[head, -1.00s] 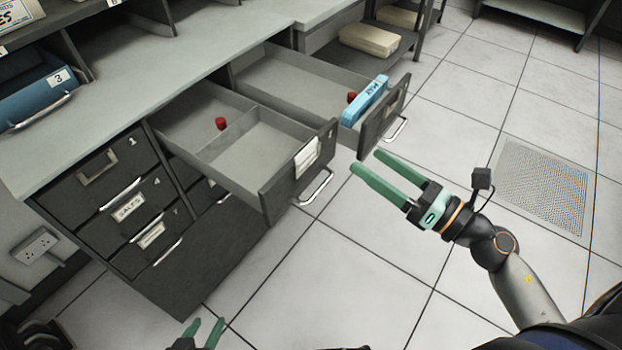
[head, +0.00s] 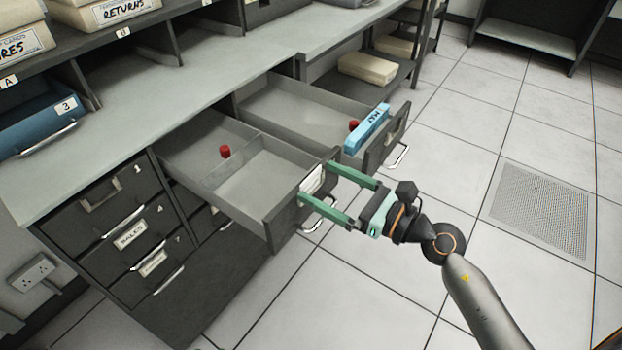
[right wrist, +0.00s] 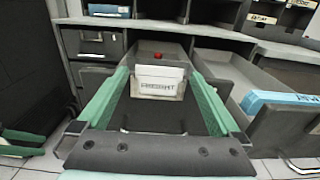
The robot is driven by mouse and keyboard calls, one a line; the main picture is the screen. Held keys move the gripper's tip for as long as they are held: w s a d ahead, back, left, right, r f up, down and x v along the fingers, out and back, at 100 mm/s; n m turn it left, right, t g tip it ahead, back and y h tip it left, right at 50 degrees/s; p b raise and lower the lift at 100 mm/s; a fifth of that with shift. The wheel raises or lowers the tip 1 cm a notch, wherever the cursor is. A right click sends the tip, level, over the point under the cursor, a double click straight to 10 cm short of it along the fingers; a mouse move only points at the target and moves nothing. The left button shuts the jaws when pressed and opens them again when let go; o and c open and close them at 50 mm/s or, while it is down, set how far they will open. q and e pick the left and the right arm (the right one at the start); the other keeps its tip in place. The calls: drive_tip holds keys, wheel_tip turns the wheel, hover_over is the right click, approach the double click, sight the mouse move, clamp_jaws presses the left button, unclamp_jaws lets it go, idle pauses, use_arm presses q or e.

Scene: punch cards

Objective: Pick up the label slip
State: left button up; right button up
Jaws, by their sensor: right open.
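The white label slip (head: 313,180) sits in a holder on the front of the nearer open drawer (head: 252,200). In the right wrist view the slip (right wrist: 160,71) stands upright behind a label reading FREIGHT (right wrist: 158,87). My right gripper (head: 318,182) is open, with its two green fingers pointing at that drawer front. In the right wrist view its fingers (right wrist: 158,76) lie either side of the slip, with nothing held between them. I cannot tell how far the tips are from the drawer front. A green and dark part of my left gripper (right wrist: 22,140) shows at the left edge of the right wrist view.
A second drawer (head: 290,105) stands open beyond, with a blue binder-like block (head: 366,129) on its front. Red knobs (head: 224,151) sit inside the drawers. A drawer handle (head: 322,222) juts out below the slip. The tiled floor at right is clear.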

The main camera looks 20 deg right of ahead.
sight(312, 177)
drive_tip(key=x, duration=0.3)
drive_tip(key=shift+w+a+r, duration=0.1)
drive_tip(key=shift+w+a, duration=0.1)
drive_tip(key=shift+a, duration=0.1)
drive_tip(key=shift+c, duration=1.4)
drive_tip(key=c, duration=0.8)
drive_tip(key=shift+c, duration=0.2)
